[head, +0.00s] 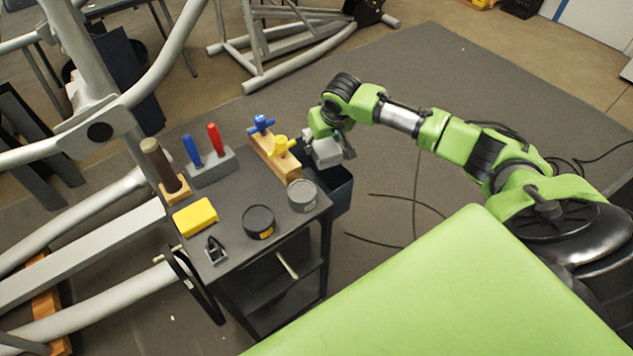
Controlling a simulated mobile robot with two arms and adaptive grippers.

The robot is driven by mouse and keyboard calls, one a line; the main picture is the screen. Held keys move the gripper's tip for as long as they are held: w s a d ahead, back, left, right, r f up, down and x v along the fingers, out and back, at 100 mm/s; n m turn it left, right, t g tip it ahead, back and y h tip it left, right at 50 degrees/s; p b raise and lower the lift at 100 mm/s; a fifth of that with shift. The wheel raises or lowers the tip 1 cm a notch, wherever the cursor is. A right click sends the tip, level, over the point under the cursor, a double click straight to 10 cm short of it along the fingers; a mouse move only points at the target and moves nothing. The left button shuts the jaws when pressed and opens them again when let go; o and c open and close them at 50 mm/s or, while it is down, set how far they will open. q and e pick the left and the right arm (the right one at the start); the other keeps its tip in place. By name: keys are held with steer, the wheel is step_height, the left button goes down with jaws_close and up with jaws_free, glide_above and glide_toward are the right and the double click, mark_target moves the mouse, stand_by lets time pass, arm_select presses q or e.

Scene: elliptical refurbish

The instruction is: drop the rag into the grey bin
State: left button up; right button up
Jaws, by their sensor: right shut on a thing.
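My right gripper (334,150), at the end of the green arm coming from the right, is beside the cart's far right corner. It is shut on a light grey thing that looks like the rag (327,152); the gripper and arm partly cover it. A dark blue-grey bin (340,190) is at the cart's right side, below the gripper. In the picture the held rag overlaps the bin's opening; the exact height between them is hard to tell. The bin's inside is mostly hidden. My left gripper is not in view.
A grey tubular frame stands left. Cables lie on the floor mat right.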

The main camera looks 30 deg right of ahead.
steer(key=shift+r, duration=0.1)
steer(key=o, duration=1.1)
steer(key=shift+c, duration=0.2)
steer(key=v, duration=1.2)
